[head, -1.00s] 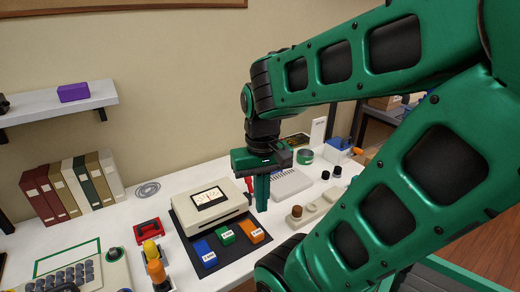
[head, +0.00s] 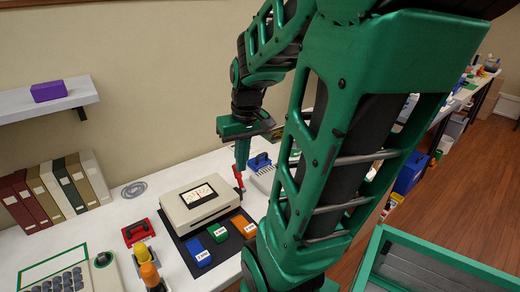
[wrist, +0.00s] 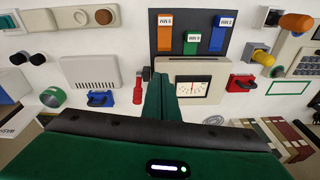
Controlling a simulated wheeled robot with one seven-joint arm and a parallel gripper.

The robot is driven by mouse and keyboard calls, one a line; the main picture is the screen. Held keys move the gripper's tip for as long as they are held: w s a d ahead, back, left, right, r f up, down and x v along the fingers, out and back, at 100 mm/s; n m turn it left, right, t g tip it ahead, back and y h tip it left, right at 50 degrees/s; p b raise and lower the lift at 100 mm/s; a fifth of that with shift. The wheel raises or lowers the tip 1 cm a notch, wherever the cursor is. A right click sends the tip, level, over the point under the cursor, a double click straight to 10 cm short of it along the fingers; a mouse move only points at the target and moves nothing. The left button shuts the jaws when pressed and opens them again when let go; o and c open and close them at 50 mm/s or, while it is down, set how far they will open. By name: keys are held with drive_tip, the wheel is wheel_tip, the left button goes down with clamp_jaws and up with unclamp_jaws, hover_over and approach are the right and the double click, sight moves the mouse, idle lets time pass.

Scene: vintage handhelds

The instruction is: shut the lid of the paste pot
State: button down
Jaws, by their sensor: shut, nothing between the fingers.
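I cannot pick out the paste pot or its lid for certain. A squat round green thing with a pale face (wrist: 52,97) lies at the left of the wrist view. My arm likely covers that part of the table in the head view. My gripper (head: 241,172) points down with its fingers together and empty, by the right end of the cream machine (head: 198,203) with a dial. In the wrist view my gripper's fingers (wrist: 160,88) overlap the left edge of that machine.
A dark mat (wrist: 192,48) holds blue, green and orange blocks. A red block (wrist: 242,82) is right.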

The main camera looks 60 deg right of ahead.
drive_tip(key=w+d+t, duration=0.2)
drive_tip(key=w+d, duration=0.3)
drive_tip(key=d, duration=0.6)
drive_tip(key=n+t+h, duration=0.2)
hover_over(263, 155)
drive_tip(key=f, duration=0.9)
drive_tip(key=shift+w+f, duration=0.15)
drive_tip(key=shift+w, duration=0.15)
drive_tip(key=f, duration=0.3)
drive_tip(key=shift+s+a+f, duration=0.1)
drive_tip(key=shift+s, duration=0.15)
drive_tip(key=shift+s+f, duration=0.1)
drive_tip(key=shift+f, duration=0.35)
drive_tip(key=shift+s+f, duration=0.15)
drive_tip(key=shift+f, duration=0.05)
drive_tip(key=shift+r, duration=0.15)
